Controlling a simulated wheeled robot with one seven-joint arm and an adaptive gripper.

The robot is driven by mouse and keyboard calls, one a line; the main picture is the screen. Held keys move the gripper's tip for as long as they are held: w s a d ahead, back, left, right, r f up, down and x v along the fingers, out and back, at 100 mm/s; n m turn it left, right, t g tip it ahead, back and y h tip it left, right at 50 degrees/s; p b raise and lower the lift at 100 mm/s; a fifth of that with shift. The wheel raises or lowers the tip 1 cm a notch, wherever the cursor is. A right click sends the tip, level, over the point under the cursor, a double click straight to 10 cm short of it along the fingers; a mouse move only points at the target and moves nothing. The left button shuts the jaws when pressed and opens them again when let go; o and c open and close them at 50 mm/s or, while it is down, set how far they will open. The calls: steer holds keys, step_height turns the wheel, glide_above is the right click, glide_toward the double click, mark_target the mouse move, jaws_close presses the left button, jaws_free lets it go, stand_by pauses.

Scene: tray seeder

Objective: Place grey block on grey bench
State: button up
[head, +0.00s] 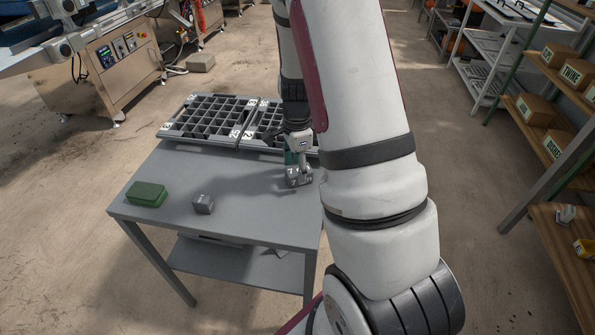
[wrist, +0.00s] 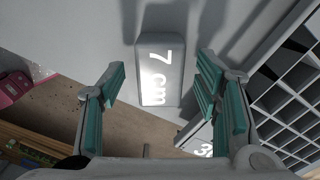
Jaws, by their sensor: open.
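A grey block marked "7 cm" (wrist: 153,88) shows in the wrist view between and beyond my open fingers, close to the bench edge. In the head view a grey shape (head: 299,180) below my gripper (head: 298,161) appears to be this block on the grey bench (head: 250,215). I cannot tell whether it touches the bench. My gripper also shows in the wrist view (wrist: 163,88), its teal pads apart on either side of the block with visible gaps. A smaller grey block (head: 203,204) sits on the bench's front left part.
A green box (head: 146,194) lies at the bench's left. Gridded trays (head: 208,118) line the back; a tray corner also shows in the wrist view (wrist: 286,95). A shelf with cartons (head: 557,58) stands right. The front middle of the bench is clear.

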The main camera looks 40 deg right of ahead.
mark_target(297, 170)
steer(key=s+a+r+n+p, duration=0.15)
steer(key=a+r, duration=0.25)
steer(key=r, duration=0.5)
steer(key=s+a+r+n, duration=0.1)
steer(key=a+r+n, duration=0.2)
steer(key=r, duration=0.5)
steer(key=s+a+r+n+t, duration=0.1)
steer(key=s+a+r+n, duration=0.3)
steer(key=s+n, duration=0.5)
steer(key=s+a+r+n+t, duration=0.1)
steer(key=s+a+r+n, duration=0.4)
steer(key=s+a+n, duration=0.4)
steer(key=shift+s+a+r, duration=0.25)
steer(key=shift+s, duration=0.95)
steer(key=shift+r+t, duration=0.1)
steer(key=shift+t, duration=0.2)
step_height(297, 170, up, 9)
steer(key=t+p, duration=0.1)
steer(key=p, duration=0.6)
steer(key=shift+f+t, duration=0.2)
steer(key=shift+t, duration=0.1)
steer(key=shift+d, duration=0.1)
